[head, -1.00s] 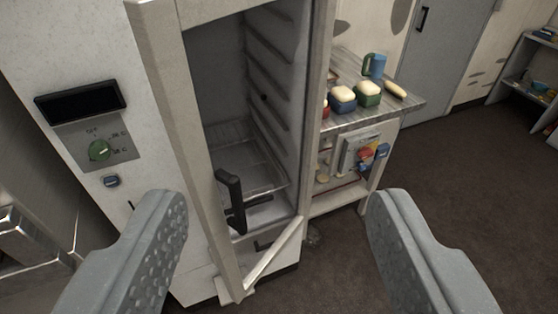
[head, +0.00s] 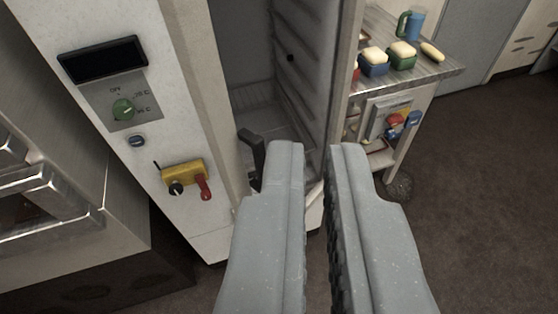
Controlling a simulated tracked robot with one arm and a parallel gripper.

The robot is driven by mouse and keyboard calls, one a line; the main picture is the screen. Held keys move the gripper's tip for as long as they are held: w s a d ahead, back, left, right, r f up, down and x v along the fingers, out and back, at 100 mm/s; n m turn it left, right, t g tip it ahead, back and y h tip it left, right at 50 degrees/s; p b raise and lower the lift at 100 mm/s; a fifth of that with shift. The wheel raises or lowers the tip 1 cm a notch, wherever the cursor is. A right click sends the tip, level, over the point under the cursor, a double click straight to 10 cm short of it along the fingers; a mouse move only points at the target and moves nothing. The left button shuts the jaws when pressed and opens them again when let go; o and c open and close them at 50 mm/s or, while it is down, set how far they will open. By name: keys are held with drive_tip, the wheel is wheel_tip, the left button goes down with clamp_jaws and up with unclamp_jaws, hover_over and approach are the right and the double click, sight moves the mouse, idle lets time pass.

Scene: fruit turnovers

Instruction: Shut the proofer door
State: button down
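The proofer (head: 45,30) is the tall pale cabinet on the left. Its door (head: 209,100) stands open, swung out toward me; its framed edge runs down the picture, and the shelf-railed interior shows beyond it. The dark door handle (head: 252,150) is just left of my fingertips. My gripper (head: 317,150) is in front of the lower door area, its fingers close together with a narrow empty gap. It holds nothing. The fingers hide the lower door, and I cannot tell whether they touch it.
A metal-trimmed oven (head: 50,215) is at left. A side table (head: 440,72) holds containers. The brown floor (head: 490,190) at right is clear.

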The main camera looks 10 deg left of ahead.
drive_tip(key=w+d+f+m+g+y+p, duration=0.1)
drive_tip(key=w+f+m+g+y+p, duration=0.4)
drive_tip(key=f, duration=1.2)
drive_tip(key=w+d+f+m+g+y+b, duration=0.15)
drive_tip(key=w+f+y, duration=0.6)
drive_tip(key=f, duration=1.05)
drive_tip(key=w+b+x, duration=0.1)
drive_tip(key=x, duration=1.3)
drive_tip(key=shift+w+r+h, duration=0.2)
drive_tip(key=shift+r+h, duration=0.05)
drive_tip(key=shift+h, duration=0.2)
drive_tip(key=shift+w+a+m, duration=0.15)
drive_tip(key=shift+m, duration=0.2)
